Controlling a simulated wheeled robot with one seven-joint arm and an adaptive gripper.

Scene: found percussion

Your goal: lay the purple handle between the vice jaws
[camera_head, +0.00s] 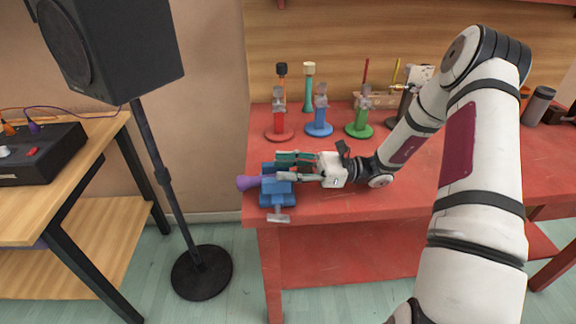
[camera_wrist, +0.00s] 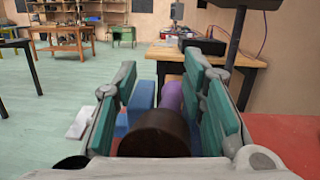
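The blue vice (camera_head: 280,188) sits at the red table's left front corner. The purple handle (camera_head: 247,183) sticks out past its left side with a flared end. In the wrist view the handle (camera_wrist: 172,95) runs between two blue jaw parts (camera_wrist: 142,96), with a dark brown cylinder (camera_wrist: 155,134) at its near end. Whether the handle rests on the vice is hidden. My gripper (camera_head: 277,167) is at the vice from the right. Its teal fingers (camera_wrist: 162,75) stand wide apart on either side of the cylinder, with slim gaps showing beside it.
Red (camera_head: 280,132), blue (camera_head: 319,128) and green (camera_head: 359,129) stands are behind my gripper on the red table (camera_head: 400,208). A black speaker (camera_head: 110,45) on a pole stands left, beside a wooden table (camera_head: 60,200). The table's front middle is clear.

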